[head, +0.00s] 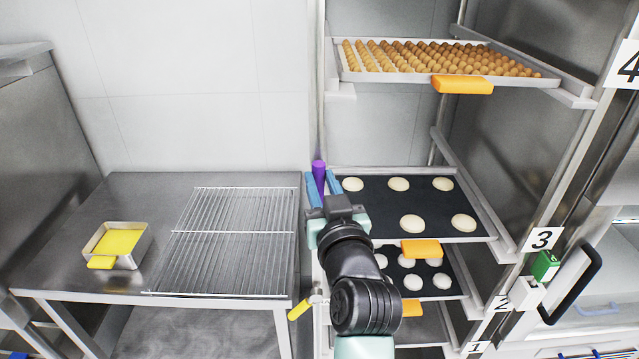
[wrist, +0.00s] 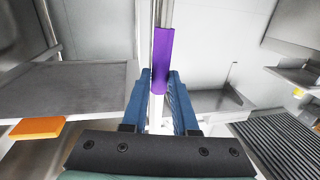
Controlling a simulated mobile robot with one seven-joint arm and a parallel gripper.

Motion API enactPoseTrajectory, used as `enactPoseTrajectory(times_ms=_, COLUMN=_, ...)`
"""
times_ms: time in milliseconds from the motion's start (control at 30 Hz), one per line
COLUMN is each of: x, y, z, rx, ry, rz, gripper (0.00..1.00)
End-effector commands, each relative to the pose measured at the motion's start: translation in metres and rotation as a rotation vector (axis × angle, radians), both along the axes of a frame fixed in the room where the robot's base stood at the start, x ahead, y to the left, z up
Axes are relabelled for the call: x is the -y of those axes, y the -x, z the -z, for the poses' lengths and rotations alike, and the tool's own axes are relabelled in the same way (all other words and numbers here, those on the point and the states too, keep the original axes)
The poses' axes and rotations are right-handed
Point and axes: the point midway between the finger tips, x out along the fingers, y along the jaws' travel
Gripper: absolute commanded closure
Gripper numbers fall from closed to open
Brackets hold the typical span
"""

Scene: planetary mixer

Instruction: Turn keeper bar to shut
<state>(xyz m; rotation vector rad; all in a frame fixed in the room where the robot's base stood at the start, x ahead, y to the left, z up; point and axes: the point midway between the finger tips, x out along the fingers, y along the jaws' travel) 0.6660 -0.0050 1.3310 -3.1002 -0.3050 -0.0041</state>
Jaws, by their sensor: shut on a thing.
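The keeper bar, with a purple grip (head: 319,172), stands roughly upright against the left front post of the tray rack. My gripper (head: 321,185) has its two blue fingers on either side of the purple grip and is shut on it. In the wrist view, the purple grip (wrist: 163,60) rises between and beyond the fingertips (wrist: 160,85). The fingers and my wrist hide the bar's lower part and its pivot in the head view.
The rack holds an upper tray (head: 550,82) of small browned balls and lower dark trays (head: 375,215) of pale rounds, with orange front tabs. A steel table (head: 150,195) on the left bears a wire grid (head: 232,232) and a yellow-filled pan (head: 142,238). A yellow handle (head: 299,310) sticks out below.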

Motion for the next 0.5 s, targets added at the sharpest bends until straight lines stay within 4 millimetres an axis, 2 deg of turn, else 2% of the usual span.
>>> enactPoseTrajectory(times_ms=267, x=0.019, y=0.0, z=0.008, rx=0.0, ry=-0.151, rz=0.002, gripper=1.0)
enactPoseTrajectory(times_ms=500, x=0.043, y=0.0, z=0.018, rx=-0.001, ry=-0.37, rz=0.001, gripper=1.0)
